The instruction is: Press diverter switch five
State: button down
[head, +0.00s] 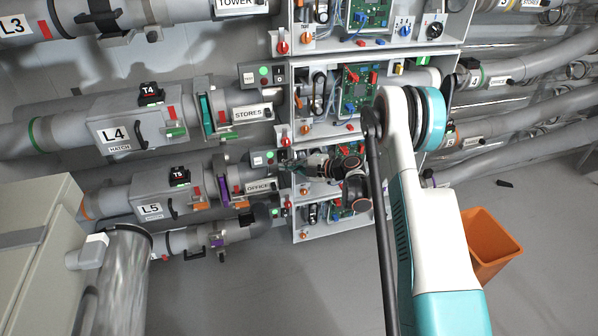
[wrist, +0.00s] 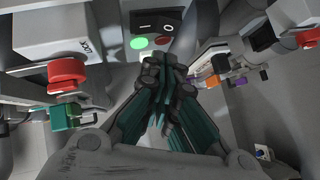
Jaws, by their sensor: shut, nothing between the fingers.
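The L5 OFFICE pipe row (head: 150,208) is at the lower left of the head view. At its right end is a small control box (head: 263,159) with a green light. My gripper (head: 292,164) is just right of this box and partly covers that area. Contact cannot be told.
A similar box (head: 264,75) serves the L4 row. In the wrist view, a red knob (wrist: 67,72) and green block (wrist: 72,115) are at left. An orange bin (head: 490,245) stands on clear floor at right.

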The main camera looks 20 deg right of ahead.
aim_at(283, 157)
jog(key=shift+w+d+f+b, duration=0.1)
jog(key=shift+w+f+b, duration=0.15)
jog(key=shift+w, duration=0.4)
jog(key=shift+w+f+b, duration=0.15)
jog(key=shift+w+f, duration=0.15)
jog(key=shift+w, duration=0.3)
